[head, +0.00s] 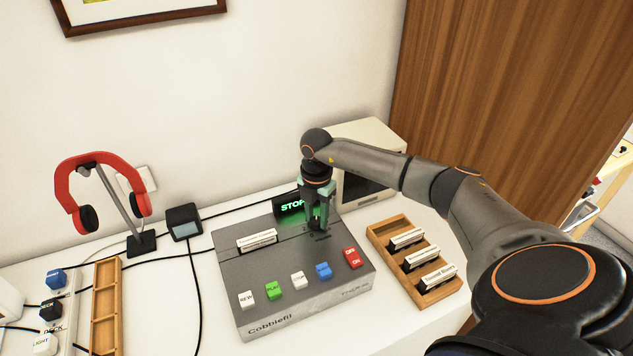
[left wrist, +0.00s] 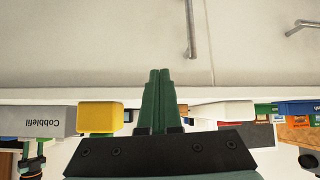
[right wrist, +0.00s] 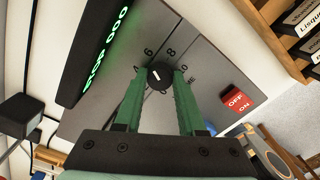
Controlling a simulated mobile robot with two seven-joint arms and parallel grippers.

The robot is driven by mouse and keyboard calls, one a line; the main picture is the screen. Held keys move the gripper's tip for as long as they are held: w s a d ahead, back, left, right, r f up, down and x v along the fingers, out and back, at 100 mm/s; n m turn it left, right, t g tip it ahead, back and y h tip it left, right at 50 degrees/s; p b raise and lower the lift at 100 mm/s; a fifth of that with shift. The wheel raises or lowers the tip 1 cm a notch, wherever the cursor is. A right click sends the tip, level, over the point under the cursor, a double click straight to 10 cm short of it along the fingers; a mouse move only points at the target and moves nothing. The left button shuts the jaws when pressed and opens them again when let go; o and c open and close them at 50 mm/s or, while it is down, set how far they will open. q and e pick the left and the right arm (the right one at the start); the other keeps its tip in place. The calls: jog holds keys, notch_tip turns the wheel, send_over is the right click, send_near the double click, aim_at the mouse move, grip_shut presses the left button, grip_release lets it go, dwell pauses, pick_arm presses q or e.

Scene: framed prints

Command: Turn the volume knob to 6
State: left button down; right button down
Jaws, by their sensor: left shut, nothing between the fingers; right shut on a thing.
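The grey Cobblefil tape player (head: 262,296) stands on the white table. Its black volume knob (right wrist: 160,77) sits between my right gripper's green fingers (right wrist: 156,88), which are shut on it. A short white mark shows on the knob's top. The printed 6 (right wrist: 148,53) and 8 (right wrist: 171,52) show just beyond the knob; other digits are hidden or unclear. In the head view my right gripper (head: 318,222) points down at the player's back right and hides the knob. My left gripper (left wrist: 158,78) is shut and empty, in front of a pale surface.
A green-lit STOP display (head: 291,206) stands right behind the player. A cassette (head: 257,241) lies in the player's slot. A wooden rack of cassettes (head: 408,262) is to the right, a beige box (head: 375,140) behind. Red headphones (head: 95,180) on a stand and a wooden tray (head: 106,305) are left.

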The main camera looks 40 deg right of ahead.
aim_at(317, 220)
jog(key=shift+d, duration=0.1)
dwell(0.4)
jog(key=c, duration=0.5)
grip_release()
notch_tip(317, 220, up, 13)
jog(key=shift+f+b, duration=0.2)
jog(key=shift+b, duration=0.25)
